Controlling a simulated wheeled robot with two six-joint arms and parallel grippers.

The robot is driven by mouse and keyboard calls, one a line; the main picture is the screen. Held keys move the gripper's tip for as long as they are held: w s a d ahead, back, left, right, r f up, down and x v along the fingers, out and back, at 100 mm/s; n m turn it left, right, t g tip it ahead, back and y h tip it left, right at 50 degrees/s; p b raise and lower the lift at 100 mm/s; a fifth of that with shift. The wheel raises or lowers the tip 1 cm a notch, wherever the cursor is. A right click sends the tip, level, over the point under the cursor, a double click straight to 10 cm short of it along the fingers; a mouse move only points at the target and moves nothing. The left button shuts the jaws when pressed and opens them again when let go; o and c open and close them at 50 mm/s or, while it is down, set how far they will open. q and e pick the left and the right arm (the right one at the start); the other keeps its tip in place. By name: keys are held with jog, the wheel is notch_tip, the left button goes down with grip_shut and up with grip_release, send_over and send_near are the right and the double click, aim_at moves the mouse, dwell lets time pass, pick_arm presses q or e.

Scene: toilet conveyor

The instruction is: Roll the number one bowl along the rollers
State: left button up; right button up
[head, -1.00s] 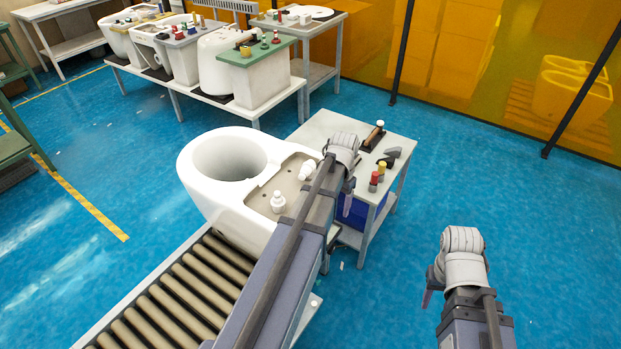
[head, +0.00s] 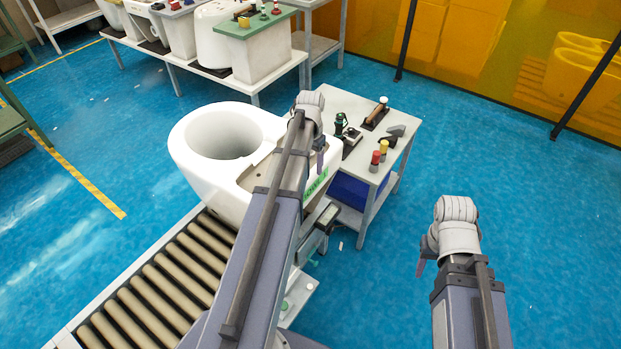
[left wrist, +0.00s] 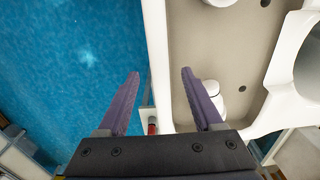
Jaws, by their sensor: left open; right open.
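The white toilet bowl (head: 184,160) sits at the far end of the rollers (head: 165,285), its round opening up. A green label (head: 315,186), partly hidden and hard to read, is on its right side. My left gripper (head: 320,164) is open beside the bowl's right rear, and its arm covers part of the bowl. In the left wrist view, my open left fingers (left wrist: 160,76) show the bowl's white edge (left wrist: 156,50) between them and a white fitting (left wrist: 213,90) in the recess beyond. My right gripper (head: 421,266) is open and empty, away from the bowl over the floor.
A grey side table (head: 345,105) with tools and small bottles stands right of the bowl, a blue bin (head: 350,190) below. A bench (head: 262,85) with other toilets stands behind. A small boxed device (head: 327,217) is beside the conveyor. Blue floor (head: 500,150) is clear at right.

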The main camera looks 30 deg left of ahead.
aim_at(311, 173)
pick_arm(q)
notch_tip(311, 173, down, 6)
jog(key=b, duration=0.4)
jog(key=shift+r+b, duration=0.25)
jog(key=shift+b, duration=0.05)
grip_shut()
dwell(1.0)
